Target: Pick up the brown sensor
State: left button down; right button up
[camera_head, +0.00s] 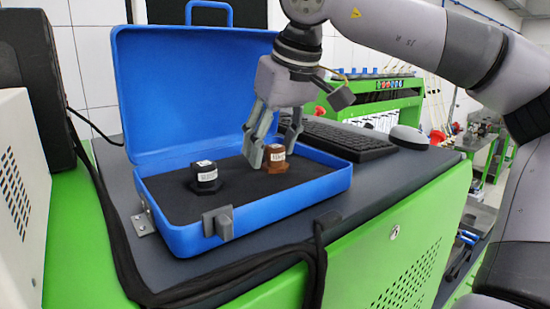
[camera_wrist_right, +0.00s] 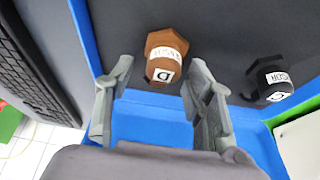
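The brown sensor (camera_head: 273,160), with a white label, stands on the dark foam inside the open blue case (camera_head: 275,209), toward the right side. It also shows in the right wrist view (camera_wrist_right: 164,46), a little beyond my fingertips. My right gripper (camera_head: 271,150) points down at the brown sensor from above, its fingers open. A black sensor (camera_head: 205,180) with a white label stands to the left in the case and shows in the right wrist view (camera_wrist_right: 270,80). My left gripper is not in view.
The case lid (camera_head: 180,90) stands open at the back. A keyboard (camera_head: 345,140) and a mouse (camera_head: 409,138) lie right of the case on the grey bench top. A black cable (camera_head: 120,250) runs along the left and front. Monitor-like equipment (camera_head: 20,190) stands at the left.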

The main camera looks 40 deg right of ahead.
aim_at(272, 145)
jog(key=c, duration=1)
jog(key=shift+r, duration=0.1)
notch_tip(272, 145, up, 10)
jog(key=shift+b, duration=0.45)
